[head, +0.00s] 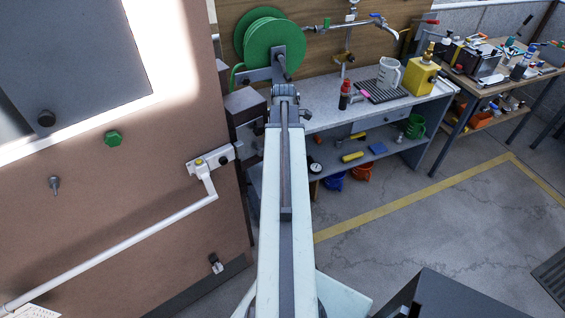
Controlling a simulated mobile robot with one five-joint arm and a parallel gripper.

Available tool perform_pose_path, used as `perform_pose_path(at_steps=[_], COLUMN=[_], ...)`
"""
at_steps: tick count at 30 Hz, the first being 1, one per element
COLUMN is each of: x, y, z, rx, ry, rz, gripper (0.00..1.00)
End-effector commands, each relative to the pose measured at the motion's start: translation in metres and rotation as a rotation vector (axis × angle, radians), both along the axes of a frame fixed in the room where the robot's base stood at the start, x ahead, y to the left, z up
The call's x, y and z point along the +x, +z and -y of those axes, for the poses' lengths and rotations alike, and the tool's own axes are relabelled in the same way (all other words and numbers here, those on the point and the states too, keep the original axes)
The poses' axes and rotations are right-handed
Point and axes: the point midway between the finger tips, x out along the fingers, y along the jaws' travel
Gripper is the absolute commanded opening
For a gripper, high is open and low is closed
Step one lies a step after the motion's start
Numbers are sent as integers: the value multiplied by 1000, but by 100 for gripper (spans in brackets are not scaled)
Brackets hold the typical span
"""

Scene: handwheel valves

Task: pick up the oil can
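A square yellow can (420,77) with a brass-coloured top stands upright on the right part of the grey workbench (322,110); it looks like the oil can. My arm reaches straight ahead from the bottom middle. My gripper (285,90) is at its far end, in front of the bench's left end and below the green hose reel. It is well to the left of the yellow can and apart from it. The fingertips are too small and dark to tell whether they are open or shut.
A grey-white mug (389,73) stands left of the can near a dark ribbed mat (379,92). A red-and-black bottle (345,94) is further left. A green hose reel (274,42) hangs above. A brown door (110,180) with a white push bar fills the left.

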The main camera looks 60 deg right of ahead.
Motion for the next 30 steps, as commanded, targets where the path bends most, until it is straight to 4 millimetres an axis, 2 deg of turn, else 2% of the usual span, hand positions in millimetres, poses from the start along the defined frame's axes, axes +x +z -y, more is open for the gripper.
perform_pose_path(at_steps=[1, 8, 9, 15, 24, 30], x=[0, 1, 1, 1, 1, 1], y=[-15, -12, -12, -12, -11, -1], z=[0, 0, 0, 0, -1, -1], rx=[0, 0, 0, 0, 0, 0], ry=[0, 0, 1, 1, 2, 2], rz=[0, 0, 0, 0, 0, 0], gripper=[55, 55, 52, 0, 0, 0])
